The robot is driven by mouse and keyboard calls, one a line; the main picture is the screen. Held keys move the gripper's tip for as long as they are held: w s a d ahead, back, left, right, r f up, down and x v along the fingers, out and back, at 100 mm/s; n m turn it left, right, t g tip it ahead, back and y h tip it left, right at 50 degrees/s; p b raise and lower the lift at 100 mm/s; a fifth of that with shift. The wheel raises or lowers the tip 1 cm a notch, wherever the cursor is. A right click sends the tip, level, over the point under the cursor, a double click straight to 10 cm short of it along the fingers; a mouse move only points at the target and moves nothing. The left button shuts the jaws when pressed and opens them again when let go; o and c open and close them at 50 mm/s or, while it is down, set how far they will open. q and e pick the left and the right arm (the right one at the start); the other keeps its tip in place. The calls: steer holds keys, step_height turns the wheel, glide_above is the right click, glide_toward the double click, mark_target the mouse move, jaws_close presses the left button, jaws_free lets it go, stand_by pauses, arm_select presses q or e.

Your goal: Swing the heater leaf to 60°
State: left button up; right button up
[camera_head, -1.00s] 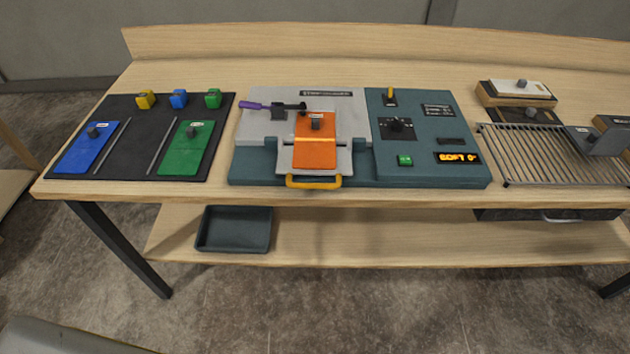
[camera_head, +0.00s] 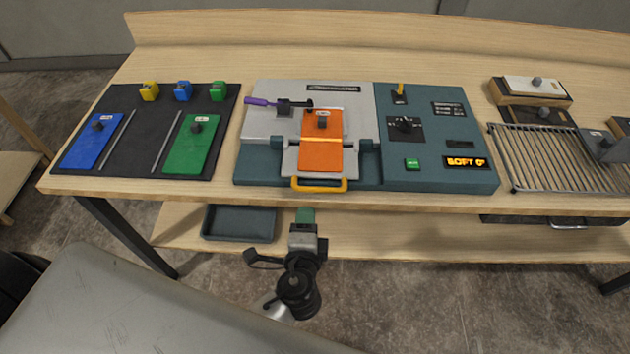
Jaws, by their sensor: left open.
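The heater console (camera_head: 435,180) is a teal and grey unit on the bench. What appears to be its heater leaf (camera_head: 288,163) is a pale plate at the front, with an orange panel (camera_head: 321,155) on it and a yellow bar handle (camera_head: 319,187) along its front edge. The leaf looks flat. The orange display (camera_head: 466,162) seems to read "SOFT 0°". My left gripper (camera_head: 305,216) is in front of the bench edge, just below the handle and apart from it. It is open, with nothing seen in it. My right gripper is not in view.
A purple-handled lever (camera_head: 260,101) sits at the console's back left. A black mat (camera_head: 140,135) with blue and green plates lies left. A wire rack (camera_head: 545,160) stands right. A dark tray (camera_head: 238,222) sits on the lower shelf, behind my left arm.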

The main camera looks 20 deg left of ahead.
mark_target(309, 189)
arm_select(q)
steer(key=p+x, duration=0.2)
steer(key=x, duration=0.8)
steer(key=shift+w+a+p, duration=0.15)
steer(key=shift+w+p, duration=0.15)
steer(key=shift+w, duration=0.05)
jaws_close()
